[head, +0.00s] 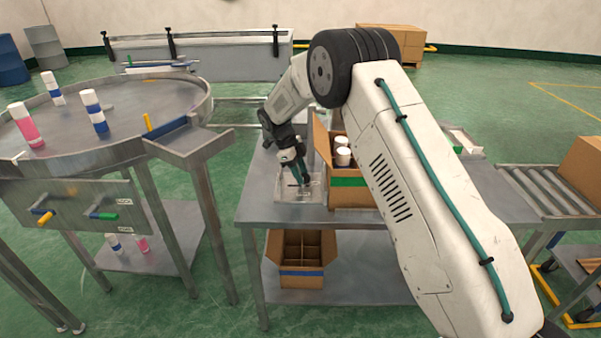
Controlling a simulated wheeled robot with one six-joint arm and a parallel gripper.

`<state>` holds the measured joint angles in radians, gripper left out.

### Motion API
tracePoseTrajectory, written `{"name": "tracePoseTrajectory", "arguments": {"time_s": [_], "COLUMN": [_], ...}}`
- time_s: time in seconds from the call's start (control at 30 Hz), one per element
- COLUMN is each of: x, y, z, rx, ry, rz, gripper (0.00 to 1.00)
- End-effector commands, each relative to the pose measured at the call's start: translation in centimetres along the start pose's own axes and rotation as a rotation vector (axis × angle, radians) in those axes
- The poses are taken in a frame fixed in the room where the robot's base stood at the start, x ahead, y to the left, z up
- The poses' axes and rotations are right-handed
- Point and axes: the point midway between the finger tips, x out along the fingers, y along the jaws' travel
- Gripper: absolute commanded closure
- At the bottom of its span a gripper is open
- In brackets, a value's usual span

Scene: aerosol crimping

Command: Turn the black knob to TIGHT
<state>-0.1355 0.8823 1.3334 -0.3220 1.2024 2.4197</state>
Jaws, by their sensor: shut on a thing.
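My gripper (302,181) points down at a small grey plate-like fixture (284,194) on the metal table, left of an open cardboard box. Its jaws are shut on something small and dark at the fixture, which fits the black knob. The knob itself is mostly hidden by the fingers, and its pointer and any TIGHT marking are too small to read.
The open cardboard box (348,197) with white-capped cans stands close to the right of my gripper. A round metal table (125,105) with several cans is at left. A divided box (302,281) sits on the lower shelf (350,290). A roller conveyor (545,190) is at right.

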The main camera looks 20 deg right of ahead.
Motion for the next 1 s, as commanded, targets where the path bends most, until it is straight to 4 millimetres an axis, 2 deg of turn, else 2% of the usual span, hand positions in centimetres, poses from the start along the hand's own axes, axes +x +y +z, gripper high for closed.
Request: {"name": "tracePoseTrajectory", "arguments": {"time_s": [0.1,0.13,0.2,0.47,0.57,0.8,1.0], "x": [0.0,0.0,0.0,-0.1,-0.8,-4.7,-7.2], "y": [0.0,0.0,0.0,0.0,0.0,-0.1,0.0], "z": [0.0,0.0,0.0,0.0,0.1,0.0,0.1], "rx": [0.001,0.001,0.001,0.000,-0.001,0.000,0.000], "ry": [0.000,0.000,0.000,-0.001,-0.002,-0.003,-0.001], "rz": [0.001,0.000,0.000,-0.001,-0.002,-0.003,-0.001], "gripper": [0.84,0.53,0.39,0.39,0.39,0.39,0.39]}}
